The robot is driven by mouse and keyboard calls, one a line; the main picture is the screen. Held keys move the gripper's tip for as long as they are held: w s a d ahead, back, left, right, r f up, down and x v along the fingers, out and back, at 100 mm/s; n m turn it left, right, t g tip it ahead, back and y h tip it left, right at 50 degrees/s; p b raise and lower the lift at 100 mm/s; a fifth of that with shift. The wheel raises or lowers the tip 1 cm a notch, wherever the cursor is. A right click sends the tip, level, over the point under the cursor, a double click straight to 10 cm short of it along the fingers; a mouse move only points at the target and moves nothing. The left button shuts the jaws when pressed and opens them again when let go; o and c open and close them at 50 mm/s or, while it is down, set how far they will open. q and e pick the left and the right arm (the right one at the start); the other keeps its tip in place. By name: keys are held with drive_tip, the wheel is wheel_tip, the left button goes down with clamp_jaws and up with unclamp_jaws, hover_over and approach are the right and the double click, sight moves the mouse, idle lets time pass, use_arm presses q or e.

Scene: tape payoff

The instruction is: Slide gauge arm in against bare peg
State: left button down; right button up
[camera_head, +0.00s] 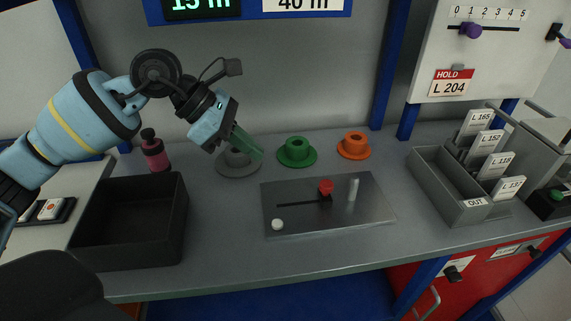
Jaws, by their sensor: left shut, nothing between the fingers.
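The gauge is a grey metal plate (330,218) lying on the bench, with a dark slot along it. The gauge arm is a slider with a red knob (326,186), at the right part of the slot. The bare peg (353,189) is an upright pale metal pin just right of the knob; a small gap shows between them. A white round button (277,225) is at the plate's front left. My left gripper (257,152) is shut and empty, pointing down right above the grey spool, behind and left of the plate. My right gripper is not in view.
Behind the plate stand a grey spool (238,166), a green spool (296,153) and an orange spool (354,146). A black open bin (181,225) and a pink bottle (155,152) are left. A grey tray with cards (450,197) is right.

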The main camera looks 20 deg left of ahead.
sight(325, 181)
use_arm(q)
drive_tip(key=x, duration=0.8)
drive_tip(key=shift+d+f+p, duration=0.25)
drive_tip(key=shift+d+p, duration=0.05)
drive_tip(key=shift+d, duration=0.05)
drive_tip(key=d, duration=0.1)
drive_tip(key=w+d, duration=0.1)
drive_tip(key=d, duration=0.1)
drive_tip(key=shift+w+f+p, duration=0.25)
drive_tip(key=shift+f+p, duration=0.05)
drive_tip(key=shift+f, duration=0.05)
drive_tip(key=shift+w+d+f, duration=0.15)
drive_tip(key=shift+w+d, duration=0.1)
drive_tip(key=shift+d, duration=0.2)
drive_tip(key=shift+d, duration=0.1)
drive_tip(key=shift+w+d, duration=0.55)
drive_tip(key=shift+d, duration=0.25)
drive_tip(key=shift+w+d, duration=0.55)
drive_tip(key=shift+d, duration=0.3)
drive_tip(key=shift+a, duration=0.1)
